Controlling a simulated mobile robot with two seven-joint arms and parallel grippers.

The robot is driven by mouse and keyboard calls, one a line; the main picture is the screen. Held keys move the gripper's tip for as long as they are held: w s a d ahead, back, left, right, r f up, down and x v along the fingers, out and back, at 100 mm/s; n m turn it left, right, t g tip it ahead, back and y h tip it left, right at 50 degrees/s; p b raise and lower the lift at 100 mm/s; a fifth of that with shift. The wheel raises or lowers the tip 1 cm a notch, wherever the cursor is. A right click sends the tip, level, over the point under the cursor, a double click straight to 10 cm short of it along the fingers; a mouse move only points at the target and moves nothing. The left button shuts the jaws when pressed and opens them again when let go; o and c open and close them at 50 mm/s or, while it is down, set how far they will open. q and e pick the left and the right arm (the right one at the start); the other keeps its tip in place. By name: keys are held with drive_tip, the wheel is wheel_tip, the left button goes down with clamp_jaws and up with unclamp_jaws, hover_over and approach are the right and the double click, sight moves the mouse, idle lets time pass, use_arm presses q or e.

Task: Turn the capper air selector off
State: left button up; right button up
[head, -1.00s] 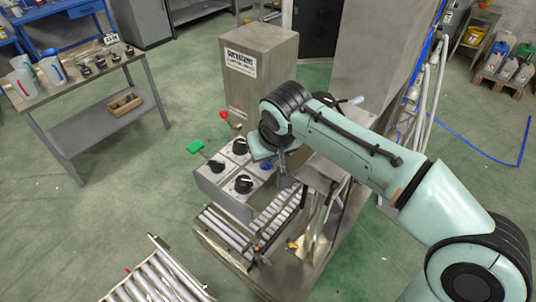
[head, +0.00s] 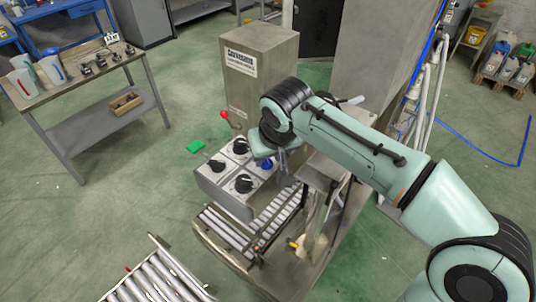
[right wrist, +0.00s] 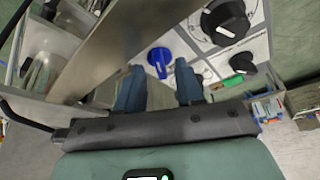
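A grey control box (head: 222,188) carries several knobs on white plates. Three are black (head: 243,183), and one is blue (head: 264,164). The plate labels are too small to read, so I cannot tell which knob is the capper air selector. My right gripper (head: 280,164) is beside the blue knob, at the box's right side. In the right wrist view its two blue-grey fingers (right wrist: 158,86) are apart with nothing between them. The blue knob (right wrist: 159,60) shows just past the fingertips, in line with the gap. Black knobs (right wrist: 226,22) show at upper right. My left gripper is out of view.
A tall metal cabinet (head: 262,85) stands behind the box. A roller conveyor (head: 228,232) runs below it. A red-knobbed lever (head: 225,115) and a green piece (head: 196,146) are at the left. A metal bracket (head: 320,180) stands close right of my gripper.

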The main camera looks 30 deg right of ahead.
use_arm(q)
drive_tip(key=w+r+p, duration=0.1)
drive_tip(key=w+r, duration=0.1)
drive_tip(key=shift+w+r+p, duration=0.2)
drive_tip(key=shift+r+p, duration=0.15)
drive_tip(key=shift+p, duration=0.05)
use_arm(e)
drive_tip(key=v, duration=1.2)
drive_tip(key=shift+s+r, duration=0.15)
drive_tip(key=shift+r, duration=0.1)
